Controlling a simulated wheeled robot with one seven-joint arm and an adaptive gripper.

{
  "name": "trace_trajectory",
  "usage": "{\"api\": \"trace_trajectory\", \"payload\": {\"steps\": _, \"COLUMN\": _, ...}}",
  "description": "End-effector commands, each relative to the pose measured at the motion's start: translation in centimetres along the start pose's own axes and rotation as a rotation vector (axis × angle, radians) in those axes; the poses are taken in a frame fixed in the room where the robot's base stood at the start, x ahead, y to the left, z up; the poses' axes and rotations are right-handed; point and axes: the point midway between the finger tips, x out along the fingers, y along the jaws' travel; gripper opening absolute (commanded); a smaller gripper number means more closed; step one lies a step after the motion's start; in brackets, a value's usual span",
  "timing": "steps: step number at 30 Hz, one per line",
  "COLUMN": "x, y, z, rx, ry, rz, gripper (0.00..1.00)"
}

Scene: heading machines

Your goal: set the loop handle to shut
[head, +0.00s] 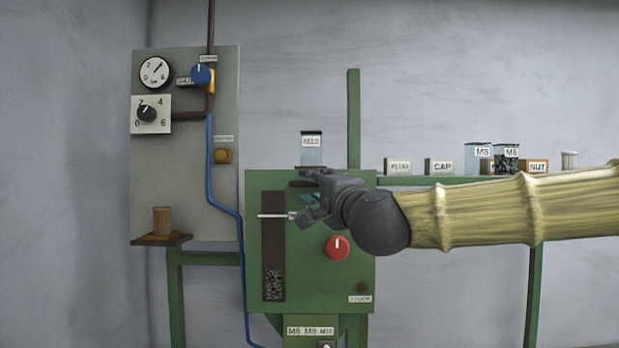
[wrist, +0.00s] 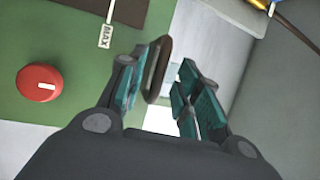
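The loop handle (wrist: 157,68) is a dark brown loop at the edge of the green machine in the wrist view. It shows between my two fingers, nearer the left one; I cannot tell whether they touch. In the head view a dark bar (head: 301,184) at the machine's top, just under the FEED container (head: 312,150), looks like the same handle, partly hidden by my gripper. My gripper (head: 308,207) is in front of the upper part of the green machine (head: 320,285). In the wrist view my gripper (wrist: 160,82) is open, with teal pads apart.
A red knob (head: 337,247) sits below my gripper. A dark level window (head: 272,275) with a MAX label is at the machine's left. A grey panel (head: 185,130) with a gauge and blue hose stands left. A shelf (head: 440,182) with labelled containers is behind my arm.

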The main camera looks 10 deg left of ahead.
Motion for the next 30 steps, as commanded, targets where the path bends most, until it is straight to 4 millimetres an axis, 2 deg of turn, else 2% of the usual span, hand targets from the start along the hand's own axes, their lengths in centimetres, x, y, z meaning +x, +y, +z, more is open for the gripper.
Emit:
{"api": "trace_trajectory", "payload": {"steps": 3, "x": 1.6, "y": -0.1, "z": 0.0, "rx": 0.001, "ry": 0.000, "rz": 0.002, "gripper": 0.34}}
{"api": "trace_trajectory", "payload": {"steps": 7, "x": 2.5, "y": -0.1, "z": 0.0, "rx": 0.000, "ry": 0.000, "rz": 0.000, "gripper": 0.34}}
{"api": "trace_trajectory", "payload": {"steps": 19, "x": 3.0, "y": 0.1, "z": 0.0, "rx": 0.000, "ry": -0.001, "rz": 0.000, "gripper": 0.34}}
{"api": "trace_trajectory", "payload": {"steps": 24, "x": 3.0, "y": 0.0, "z": 0.0, "rx": 0.000, "ry": -0.001, "rz": 0.000, "gripper": 0.03}}
{"api": "trace_trajectory", "payload": {"steps": 25, "x": 3.0, "y": 0.0, "z": 0.0, "rx": 0.000, "ry": -0.001, "rz": 0.000, "gripper": 0.00}}
{"api": "trace_trajectory", "payload": {"steps": 30, "x": 3.0, "y": 0.0, "z": 0.0, "rx": 0.000, "ry": -0.001, "rz": 0.000, "gripper": 0.00}}
